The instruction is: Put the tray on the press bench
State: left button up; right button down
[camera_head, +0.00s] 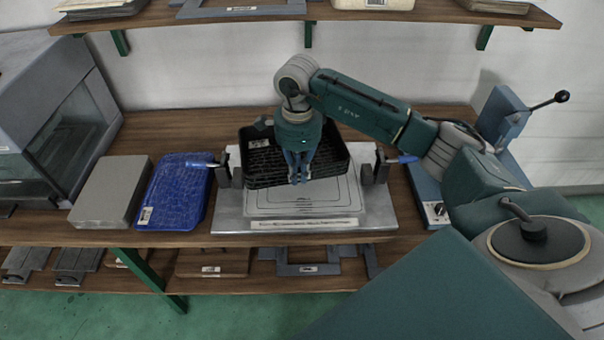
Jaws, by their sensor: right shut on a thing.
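A black tray (262,168) with a small white label is over the back half of a flat metal plate fixture (230,217), which I take for the press bench. The tray sits slightly askew to the plate. I cannot tell whether it touches the plate or hangs just above it. Rectangular outlines show on the plate in front of the tray. My right gripper (299,176) points down and is shut on the tray's near wall. My arm hides part of the tray's interior. My left gripper is out of view.
Clamps with blue handles stand at the plate's left (225,172) and right (378,168). A blue tray (175,195) and a grey block (112,192) lie to the left, beside a glass-fronted cabinet (45,120). A blue lever device (503,118) is at the right. Shelves run above and below.

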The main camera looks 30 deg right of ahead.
jog(key=s+a+r+n, duration=0.5)
jog(key=a+r+n, duration=0.3)
jog(key=n, duration=0.4)
jog(key=s+a+r+n, duration=0.1)
jog(key=s+a+n, duration=0.2)
jog(key=s+n, duration=0.6)
jog(key=shift+s+a+r+n, duration=0.3)
jog(key=shift+a+r+n, duration=0.1)
jog(key=shift+n, duration=0.2)
